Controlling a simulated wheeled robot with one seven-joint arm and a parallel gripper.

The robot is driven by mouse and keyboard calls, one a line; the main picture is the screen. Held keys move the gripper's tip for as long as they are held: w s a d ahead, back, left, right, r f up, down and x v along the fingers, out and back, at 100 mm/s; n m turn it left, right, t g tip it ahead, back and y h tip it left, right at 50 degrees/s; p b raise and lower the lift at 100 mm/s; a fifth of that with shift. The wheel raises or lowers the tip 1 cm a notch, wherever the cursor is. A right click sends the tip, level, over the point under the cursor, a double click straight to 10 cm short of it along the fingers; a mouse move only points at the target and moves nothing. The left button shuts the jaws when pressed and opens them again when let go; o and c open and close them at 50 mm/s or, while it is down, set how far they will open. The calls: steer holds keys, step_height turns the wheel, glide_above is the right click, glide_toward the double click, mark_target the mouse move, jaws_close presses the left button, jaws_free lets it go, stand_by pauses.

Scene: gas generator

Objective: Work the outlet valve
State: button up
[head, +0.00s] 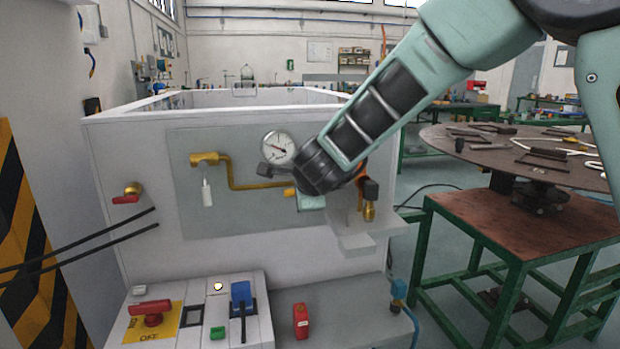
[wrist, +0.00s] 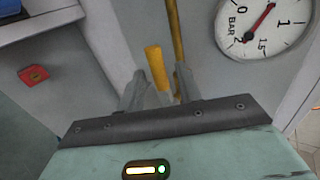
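A yellow valve handle (wrist: 157,68) stands between the two fingers of my gripper (wrist: 160,88) in the wrist view. The fingers are apart, with a gap on the handle's right side; I cannot tell whether the left finger touches it. In the head view my gripper (head: 290,183) is at the front panel, below the pressure gauge (head: 278,147), and hides most of the handle. The gauge also shows at the wrist view's upper right (wrist: 262,22). A brass pipe (head: 240,184) runs along the panel to the gripper. No label marks the outlet valve.
A red-handled brass valve (head: 127,196) sits at the panel's left. Below are a switch console (head: 190,320) with a red handle and blue lever, and a red box (head: 301,321). A green-framed table (head: 500,222) stands to the right. Two black cables cross at left.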

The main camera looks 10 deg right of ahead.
steer(key=p+v, duration=0.3)
steer(key=v, duration=1.2)
steer(key=shift+s+p, duration=0.25)
steer(key=shift+p, duration=0.05)
steer(key=s+a+n+g+y+p, duration=0.5)
steer(key=s+a+n, duration=0.4)
steer(key=s+n, duration=0.3)
steer(key=s+d+f+n+g+h+p, duration=0.1)
steer(key=s+d+n+g+h+p, duration=0.1)
steer(key=s+n, duration=0.5)
steer(key=s+d+f+n+g+h+p, duration=0.2)
steer(key=s+d+n+g, duration=0.2)
steer(key=s+d+n, duration=0.2)
steer(key=shift+s+d+f+n+h, duration=0.3)
steer(key=shift+s+d+n, duration=0.15)
steer(key=shift+s, duration=0.7)
